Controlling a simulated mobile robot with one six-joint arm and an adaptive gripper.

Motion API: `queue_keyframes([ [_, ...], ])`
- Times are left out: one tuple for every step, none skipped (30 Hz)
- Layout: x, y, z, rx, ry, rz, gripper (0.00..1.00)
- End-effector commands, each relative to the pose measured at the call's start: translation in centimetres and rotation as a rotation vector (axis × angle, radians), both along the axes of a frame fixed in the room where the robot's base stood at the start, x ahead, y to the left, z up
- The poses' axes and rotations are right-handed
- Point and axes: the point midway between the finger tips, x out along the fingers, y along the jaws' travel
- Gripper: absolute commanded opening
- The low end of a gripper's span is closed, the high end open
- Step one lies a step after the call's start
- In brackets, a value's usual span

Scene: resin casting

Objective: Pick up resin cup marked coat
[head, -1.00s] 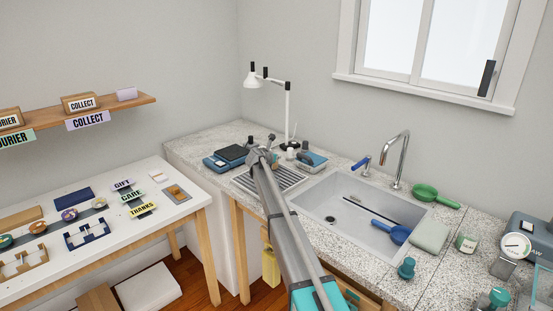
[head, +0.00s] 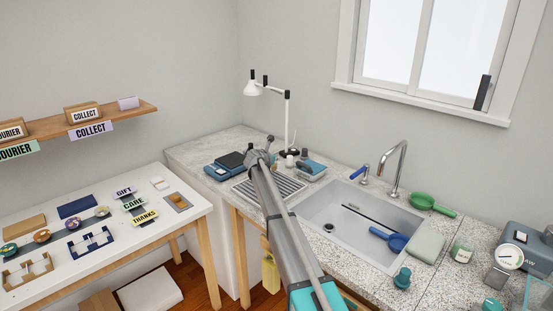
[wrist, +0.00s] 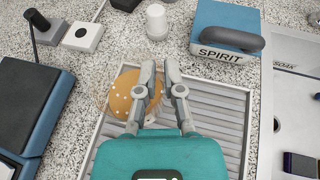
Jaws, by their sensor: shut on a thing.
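In the wrist view, a round orange piece with white dots (wrist: 125,97), which looks like the resin cup's contents, lies over the ribbed grey rack. It is partly behind my left finger, and a bit of orange shows between the fingers. My gripper (wrist: 160,66) is closed to a narrow gap at it, shut on what appears to be the cup. The cup's walls are hard to make out, and no "coat" marking is readable. In the head view, my gripper (head: 262,153) is at the rack's far end, and my arm hides the cup.
A blue SPIRIT block (wrist: 225,30) and a white bottle (wrist: 157,22) stand just beyond the rack (wrist: 215,125). A dark-topped blue device (wrist: 30,105) is at left. The sink (head: 345,228) lies right, and a lamp (head: 288,120) rises behind.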

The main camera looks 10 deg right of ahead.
Motion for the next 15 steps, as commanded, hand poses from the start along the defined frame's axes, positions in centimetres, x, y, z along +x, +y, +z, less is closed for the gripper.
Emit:
queue_keyframes([
  [-0.4, 0.1, 0.7, 0.000, 0.000, 0.000, 0.00],
  [-0.6, 0.2, 0.9, 0.000, 0.000, 0.000, 0.00],
  [-0.8, 0.3, 1.2, 0.000, 0.000, 0.000, 0.00],
  [-0.9, 0.4, 1.4, 0.000, 0.000, 0.000, 0.00],
  [-1.1, 0.5, 1.6, 0.000, 0.000, 0.000, 0.00],
  [-1.3, 0.5, 1.8, 0.000, 0.000, 0.000, 0.00],
  [-1.4, 0.6, 2.0, 0.000, 0.000, 0.000, 0.00],
  [-1.6, 0.7, 2.2, 0.000, 0.000, 0.000, 0.00],
  [-1.8, 0.8, 2.5, 0.000, 0.000, 0.000, 0.00],
  [-1.9, 0.8, 2.7, 0.000, 0.000, 0.000, 0.00],
  [-2.1, 0.9, 2.9, 0.000, 0.000, 0.000, 0.00],
  [-2.3, 1.0, 3.2, 0.000, 0.000, 0.000, 0.00],
  [-2.4, 1.0, 3.4, 0.000, 0.000, -0.001, 0.00],
  [-2.6, 1.1, 3.6, 0.000, 0.000, -0.001, 0.00],
  [-2.8, 1.2, 3.8, 0.000, 0.000, -0.001, 0.00],
])
